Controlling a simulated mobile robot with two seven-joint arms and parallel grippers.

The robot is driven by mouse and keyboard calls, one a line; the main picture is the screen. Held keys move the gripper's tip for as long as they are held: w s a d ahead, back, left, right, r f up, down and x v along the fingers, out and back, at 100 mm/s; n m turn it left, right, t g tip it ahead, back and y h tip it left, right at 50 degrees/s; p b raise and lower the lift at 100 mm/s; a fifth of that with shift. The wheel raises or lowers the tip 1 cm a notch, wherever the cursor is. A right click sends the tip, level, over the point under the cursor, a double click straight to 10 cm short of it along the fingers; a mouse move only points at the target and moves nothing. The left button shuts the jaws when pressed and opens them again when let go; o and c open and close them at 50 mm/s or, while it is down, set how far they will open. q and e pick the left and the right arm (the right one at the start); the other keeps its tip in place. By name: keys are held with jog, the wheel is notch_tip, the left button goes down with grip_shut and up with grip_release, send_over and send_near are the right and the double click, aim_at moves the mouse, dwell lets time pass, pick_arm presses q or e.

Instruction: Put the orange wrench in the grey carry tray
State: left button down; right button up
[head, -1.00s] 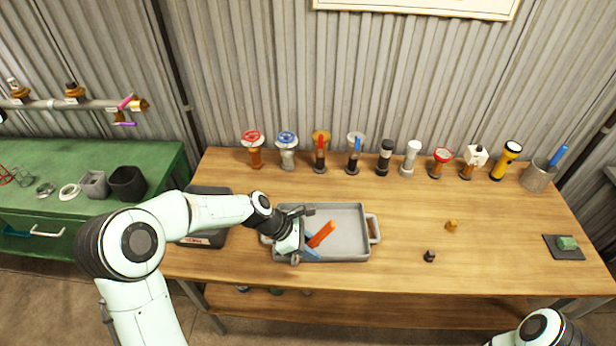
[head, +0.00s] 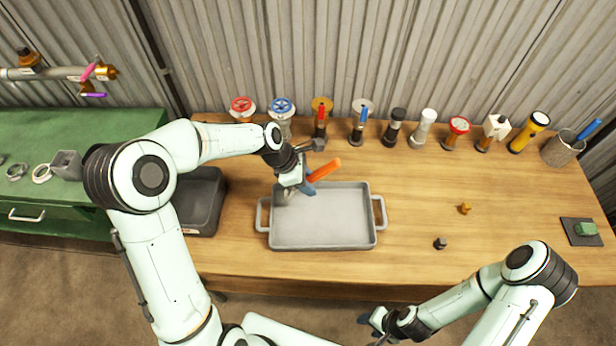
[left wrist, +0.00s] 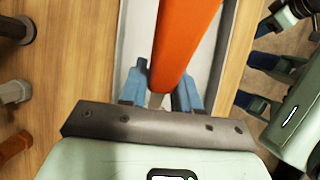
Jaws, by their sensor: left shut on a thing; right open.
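The orange wrench (head: 326,171) is held by my left gripper (head: 309,182), its orange handle pointing up and right. It appears above the back left part of the grey carry tray (head: 322,247), over its rear rim in the head view. The tray looks empty. In the left wrist view the blue fingers of my left gripper (left wrist: 160,92) close around the lower end of the wrench (left wrist: 180,45), with the tray behind. The wrench's far end is out of that view. My right gripper (head: 378,322) is open and empty, in front of the table edge.
A dark bin (head: 202,205) stands left of the tray. Several valves and nozzles line the back, with a flashlight (head: 530,130) and a grey cup (head: 566,148) at right. Two small fittings (head: 464,208) (head: 440,243) lie right of the tray, and a green block (head: 586,229) sits on a dark pad.

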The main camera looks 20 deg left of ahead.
pick_arm(q)
notch_tip(320, 180, down, 7)
jog(key=b, duration=0.3)
jog(key=shift+f, duration=0.2)
pick_arm(e)
jog(key=s+f, duration=0.4)
jog(key=f, duration=0.1)
jog(key=shift+g, duration=0.3)
pick_arm(q)
jog(key=shift+w, duration=0.1)
pick_arm(e)
jog(key=shift+r, duration=0.1)
pick_arm(q)
jog(key=c, duration=0.7)
grip_release()
jog(key=shift+c, duration=0.2)
jog(key=shift+a+r, duration=0.1)
jog(key=v, duration=1.3)
pick_arm(e)
jog(key=shift+w+r, duration=0.35)
jog(key=shift+r, duration=0.1)
pick_arm(q)
jog(key=shift+a, duration=0.1)
